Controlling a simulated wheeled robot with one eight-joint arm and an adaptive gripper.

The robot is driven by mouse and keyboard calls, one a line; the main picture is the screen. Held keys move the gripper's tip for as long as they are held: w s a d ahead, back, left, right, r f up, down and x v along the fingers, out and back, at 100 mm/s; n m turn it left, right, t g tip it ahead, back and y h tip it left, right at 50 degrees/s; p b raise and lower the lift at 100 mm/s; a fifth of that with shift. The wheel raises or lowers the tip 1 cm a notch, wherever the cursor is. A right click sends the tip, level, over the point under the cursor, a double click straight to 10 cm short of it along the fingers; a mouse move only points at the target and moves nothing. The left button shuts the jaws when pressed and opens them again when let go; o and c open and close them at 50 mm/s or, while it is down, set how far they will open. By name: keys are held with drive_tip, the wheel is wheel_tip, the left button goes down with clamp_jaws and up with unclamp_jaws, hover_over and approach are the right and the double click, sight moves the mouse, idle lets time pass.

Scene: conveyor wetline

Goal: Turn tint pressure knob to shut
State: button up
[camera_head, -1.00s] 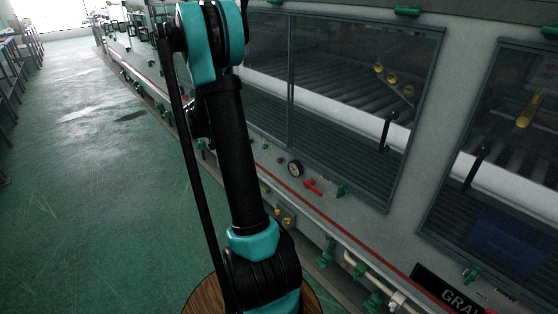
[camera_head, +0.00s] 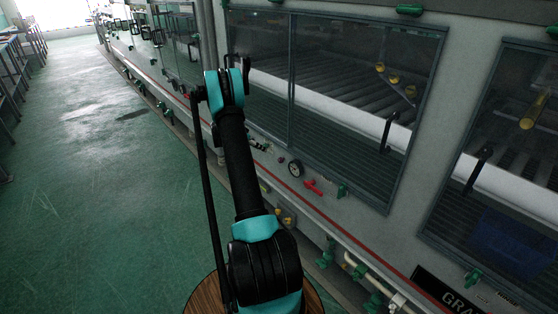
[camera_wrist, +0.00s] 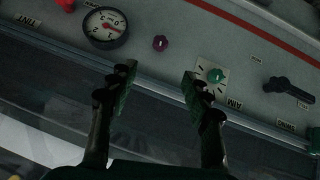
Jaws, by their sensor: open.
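In the wrist view the panel appears upside down. A small dark purple knob (camera_wrist: 160,43) sits beside a round white dial gauge (camera_wrist: 104,27); a label reading TINT lies beyond the gauge at the left edge. I cannot tell for certain which knob is the tint pressure one. My gripper (camera_wrist: 160,78) is open and empty, its two fingers apart, with the purple knob seen beyond the gap between the tips. A green knob (camera_wrist: 215,75) on a marked plate shows close to the right fingertip. In the head view the gauge (camera_head: 295,168) and purple knob (camera_head: 281,160) are right of my arm.
A red valve handle (camera_head: 313,187) is below right of the gauge; part of it shows at the wrist view's top edge (camera_wrist: 65,4). A black lever (camera_wrist: 288,91) is farther right there. Glass doors (camera_head: 340,100) stand above the panel. Green floor (camera_head: 90,200) is open at left.

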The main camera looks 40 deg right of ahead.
sight(279, 159)
drive_tip(key=x, duration=1.6)
drive_tip(key=shift+w, duration=0.1)
